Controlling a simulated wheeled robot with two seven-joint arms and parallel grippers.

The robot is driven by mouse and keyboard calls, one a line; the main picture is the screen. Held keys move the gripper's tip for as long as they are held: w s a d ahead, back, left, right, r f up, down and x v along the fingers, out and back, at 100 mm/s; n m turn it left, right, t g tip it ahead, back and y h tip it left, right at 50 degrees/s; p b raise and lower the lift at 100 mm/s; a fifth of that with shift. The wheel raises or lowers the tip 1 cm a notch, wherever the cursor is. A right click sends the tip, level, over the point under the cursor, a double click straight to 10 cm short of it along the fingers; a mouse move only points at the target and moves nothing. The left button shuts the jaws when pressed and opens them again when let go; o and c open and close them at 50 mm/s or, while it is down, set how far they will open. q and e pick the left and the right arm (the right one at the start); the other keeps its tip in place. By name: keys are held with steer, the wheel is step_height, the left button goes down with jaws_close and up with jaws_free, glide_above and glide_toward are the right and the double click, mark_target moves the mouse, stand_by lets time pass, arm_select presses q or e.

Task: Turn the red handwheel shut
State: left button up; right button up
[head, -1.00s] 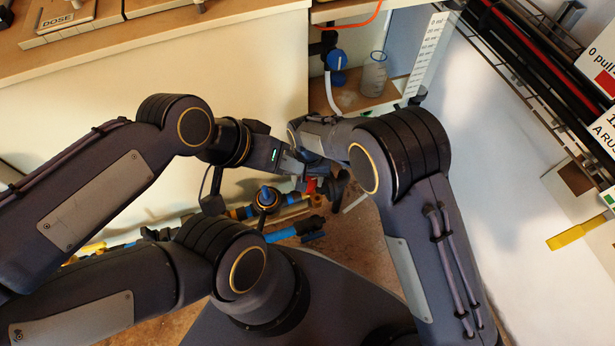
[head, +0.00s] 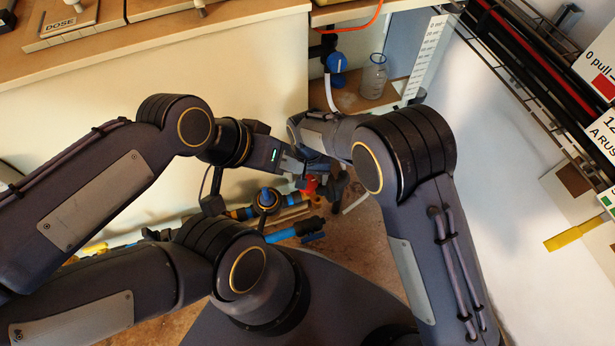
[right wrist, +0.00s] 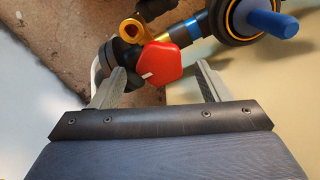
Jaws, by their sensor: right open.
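The red handwheel (right wrist: 164,63) shows in the right wrist view as a red knob with a white mark, mounted on a dark valve body. My right gripper (right wrist: 160,68) is open, with one finger on each side of the handwheel. I cannot tell whether either finger touches it. In the head view the handwheel (head: 310,186) is a small red patch, partly covered by the arms. My left gripper (head: 293,164) is near it in the head view, and its fingers are too hidden to tell open from shut.
A pipe run with a blue-capped fitting (head: 266,199) and a blue pipe piece (head: 295,231) lies low beside the handwheel. The pale cabinet (head: 200,90) stands behind. A glass bottle (head: 374,76) stands on the shelf at the back. A white panel is on the right.

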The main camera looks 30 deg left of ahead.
step_height(320, 180, up, 6)
steer(key=shift+p, duration=0.8)
steer(key=shift+r, duration=0.1)
steer(key=w+d+r+m+y, duration=0.2)
steer(key=w+d+r, duration=0.1)
steer(key=d+r, duration=0.8)
steer(key=w+d+r+m+y, duration=0.1)
steer(key=w+d+r+y, duration=0.1)
steer(key=d+r, duration=0.9)
steer(key=s+d+r+m+t, duration=0.1)
steer(key=s+d, duration=0.2)
steer(key=d, duration=0.4)
steer(key=s+d+r+m+t, duration=0.1)
steer(key=s+d+t, duration=0.15)
steer(key=d, duration=0.45)
steer(key=s+d+f+m+t, duration=0.2)
steer(key=s+d, duration=0.5)
steer(key=s, duration=0.5)
step_height(320, 180, up, 31)
steer(key=p, duration=3)
steer(key=shift+f+p, duration=0.2)
steer(key=shift+p, duration=0.1)
